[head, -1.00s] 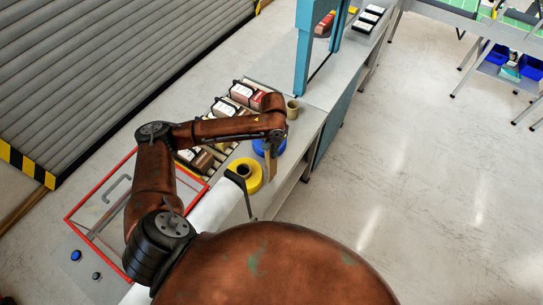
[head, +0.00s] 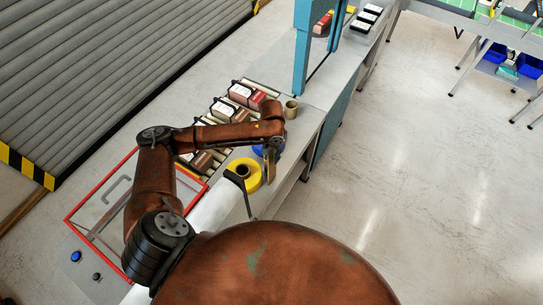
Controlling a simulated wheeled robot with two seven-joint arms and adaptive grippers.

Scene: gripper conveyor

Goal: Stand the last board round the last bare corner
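My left arm reaches in from the left over the bench, and its wrist bends down near the bench's front edge. My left gripper (head: 270,157) is small and partly hidden by the wrist. A narrow tan piece (head: 271,176) hangs at the gripper beside the tape rolls; it may be a board, but I cannot tell whether the fingers are shut on it. My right gripper is out of view. No bare corner and no standing boards show clearly in this view.
A yellow tape roll (head: 246,174), a mostly hidden blue roll (head: 258,150) and a brown cardboard core (head: 291,109) are on the bench. Several boxes (head: 247,95) sit on rollers behind my arm. A blue frame (head: 303,50) rises beyond. Open floor (head: 420,180) lies right.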

